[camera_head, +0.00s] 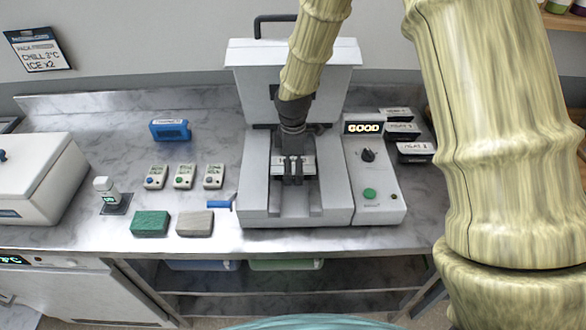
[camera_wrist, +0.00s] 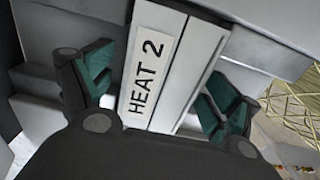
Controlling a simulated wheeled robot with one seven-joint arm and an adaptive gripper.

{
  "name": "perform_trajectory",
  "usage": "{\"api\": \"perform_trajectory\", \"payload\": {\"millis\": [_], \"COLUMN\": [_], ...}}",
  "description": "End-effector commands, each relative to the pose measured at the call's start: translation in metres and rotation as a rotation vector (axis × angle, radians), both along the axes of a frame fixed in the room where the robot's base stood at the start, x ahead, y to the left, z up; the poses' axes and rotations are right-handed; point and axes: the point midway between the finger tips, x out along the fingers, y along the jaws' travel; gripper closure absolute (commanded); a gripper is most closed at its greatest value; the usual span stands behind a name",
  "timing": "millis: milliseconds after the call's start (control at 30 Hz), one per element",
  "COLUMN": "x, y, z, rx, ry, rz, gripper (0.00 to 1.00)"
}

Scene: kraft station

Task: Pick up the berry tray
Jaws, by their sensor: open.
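My gripper (camera_head: 292,178) is at the sealing machine in the head view, pointing down over its middle channel. In the wrist view, my gripper (camera_wrist: 160,95) is open, with its teal-padded fingers on either side of a white block labelled "HEAT 2" (camera_wrist: 152,75). The same pale block (camera_head: 307,164) shows partly behind the fingers in the head view. Whether the fingers touch it, I cannot tell. I cannot make out anything that is clearly a berry tray in either view.
Dark labelled boxes (camera_head: 415,152) stand at the right. A white chest (camera_head: 40,180) stands far left.

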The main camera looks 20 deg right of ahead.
Motion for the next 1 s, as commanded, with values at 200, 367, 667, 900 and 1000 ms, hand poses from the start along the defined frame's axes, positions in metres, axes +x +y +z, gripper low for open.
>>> {"api": "perform_trajectory", "payload": {"millis": [200, 367, 667, 900, 1000], "x": [0.0, 0.0, 0.0, -0.003, -0.003], "y": [0.0, 0.0, 0.0, 0.001, 0.001], "z": [0.0, 0.0, 0.0, 0.009, 0.023], "rx": [0.0, 0.0, 0.0, 0.0, 0.0], "ry": [0.0, 0.0, 0.0, -0.003, -0.004], "rz": [0.0, 0.0, 0.0, -0.001, 0.0], "gripper": [0.36, 0.64, 0.68, 0.68, 0.68]}}
